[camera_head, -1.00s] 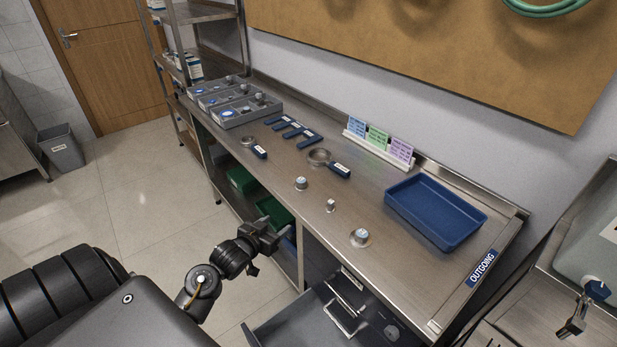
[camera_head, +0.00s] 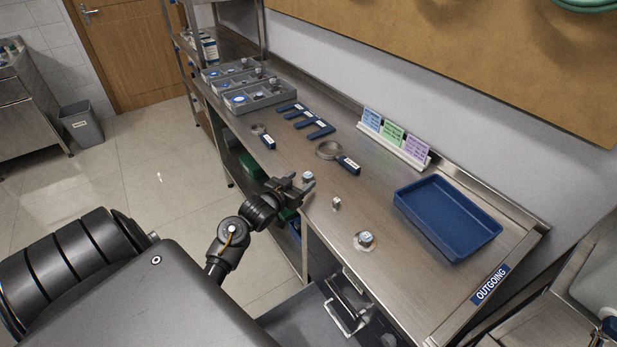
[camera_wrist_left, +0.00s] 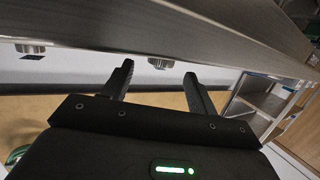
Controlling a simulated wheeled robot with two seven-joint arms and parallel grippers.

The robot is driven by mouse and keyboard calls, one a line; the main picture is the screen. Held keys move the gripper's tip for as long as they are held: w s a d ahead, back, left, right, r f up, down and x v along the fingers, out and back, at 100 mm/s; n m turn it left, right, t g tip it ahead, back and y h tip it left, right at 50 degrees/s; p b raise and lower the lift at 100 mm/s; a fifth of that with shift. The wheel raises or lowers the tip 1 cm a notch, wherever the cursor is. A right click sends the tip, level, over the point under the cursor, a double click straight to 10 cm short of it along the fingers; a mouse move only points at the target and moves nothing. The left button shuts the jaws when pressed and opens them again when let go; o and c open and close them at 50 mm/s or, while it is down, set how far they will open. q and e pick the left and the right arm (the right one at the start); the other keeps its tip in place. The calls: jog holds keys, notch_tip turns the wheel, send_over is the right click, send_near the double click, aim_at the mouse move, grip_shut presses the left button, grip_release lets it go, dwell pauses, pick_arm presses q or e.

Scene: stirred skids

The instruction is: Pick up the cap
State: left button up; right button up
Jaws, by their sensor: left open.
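Three small metal pieces stand on the steel bench; I cannot tell for sure which is the cap. The nearest is a round, pale-topped piece (camera_head: 308,176), just beyond my left gripper (camera_head: 304,187) at the bench's front edge. A smaller one (camera_head: 337,202) and a wider-based one (camera_head: 365,239) stand to the right. In the left wrist view, the two fingers of my left gripper (camera_wrist_left: 159,70) are apart and empty, and a ridged metal piece (camera_wrist_left: 160,62) shows between them, beyond the tips. My right gripper is not in view.
A blue tray (camera_head: 449,218) lies right, beside the OUTGOING label (camera_head: 490,285). A ring (camera_head: 328,150) and several blue tags lie behind the pieces. Grey sorting boxes (camera_head: 262,98) stand at the far left end.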

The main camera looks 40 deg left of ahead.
aim_at(309, 174)
pick_arm(q)
jog(key=shift+w+r, duration=0.1)
jog(key=p+x, duration=0.1)
jog(key=x, duration=0.4)
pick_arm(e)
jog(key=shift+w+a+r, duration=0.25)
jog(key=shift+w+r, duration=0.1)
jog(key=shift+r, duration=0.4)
pick_arm(q)
jog(key=shift+c, duration=0.3)
jog(key=c, duration=1)
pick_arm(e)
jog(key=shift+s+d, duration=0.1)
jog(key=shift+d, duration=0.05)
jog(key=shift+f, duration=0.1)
